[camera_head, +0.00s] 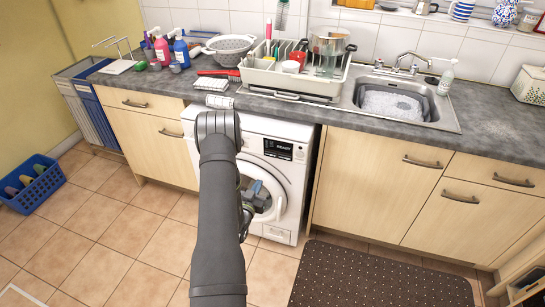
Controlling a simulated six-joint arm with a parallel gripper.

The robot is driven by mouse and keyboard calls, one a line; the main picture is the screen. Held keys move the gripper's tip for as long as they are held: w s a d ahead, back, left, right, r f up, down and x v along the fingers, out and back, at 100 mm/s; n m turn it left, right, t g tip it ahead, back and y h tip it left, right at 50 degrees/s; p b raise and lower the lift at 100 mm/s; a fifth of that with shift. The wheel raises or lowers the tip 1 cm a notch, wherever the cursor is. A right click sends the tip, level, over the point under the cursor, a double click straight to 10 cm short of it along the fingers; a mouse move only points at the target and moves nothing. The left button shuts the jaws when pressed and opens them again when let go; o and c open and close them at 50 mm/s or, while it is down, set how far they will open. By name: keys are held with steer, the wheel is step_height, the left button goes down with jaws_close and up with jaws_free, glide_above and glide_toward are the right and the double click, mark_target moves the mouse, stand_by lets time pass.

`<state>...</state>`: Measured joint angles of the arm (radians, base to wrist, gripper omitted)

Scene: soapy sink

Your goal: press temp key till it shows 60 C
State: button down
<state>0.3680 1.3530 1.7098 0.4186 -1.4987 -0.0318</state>
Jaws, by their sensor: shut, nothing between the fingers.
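The white washing machine (298,185) stands under the counter, with its round door partly hidden behind my arm. Its dark display (278,149) is at the upper right of the front and reads "READY". Small marks beside and below that word are too small to read, so I cannot make out a temp key or a temperature. My gripper (262,194) is in front of the door, below the display and apart from it as seen here. It looks shut and empty, though its fingertips are small and partly hidden by my arm.
Above the machine, the counter holds a dish rack (292,82) with dishes, a folded cloth (211,84) and a sink (397,103) with suds. Wooden cabinets flank the machine. A dark mat (380,277) lies at lower right and a blue basket (32,185) at left. Tiled floor is clear between.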

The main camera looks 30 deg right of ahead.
mark_target(270, 154)
stand_by(0.9)
steer(key=shift+w+d+r+n+y, duration=0.1)
steer(key=shift+w+d+n+y, duration=0.55)
steer(key=shift+n+y, duration=2.2)
steer(key=shift+w+d+r+n+y, duration=0.1)
steer(key=shift+w+d+n+y, duration=0.7)
steer(key=shift+n, duration=3.8)
steer(key=shift+w+d+r+n+y, duration=0.1)
steer(key=shift+w+d+n+y, duration=0.3)
steer(key=shift+n+y, duration=2.55)
steer(key=shift+w+n+h, duration=0.1)
steer(key=shift+n+h, duration=0.7)
steer(key=w+d, duration=0.6)
steer(key=shift+w+d, duration=0.1)
steer(key=shift+w+d, duration=0.25)
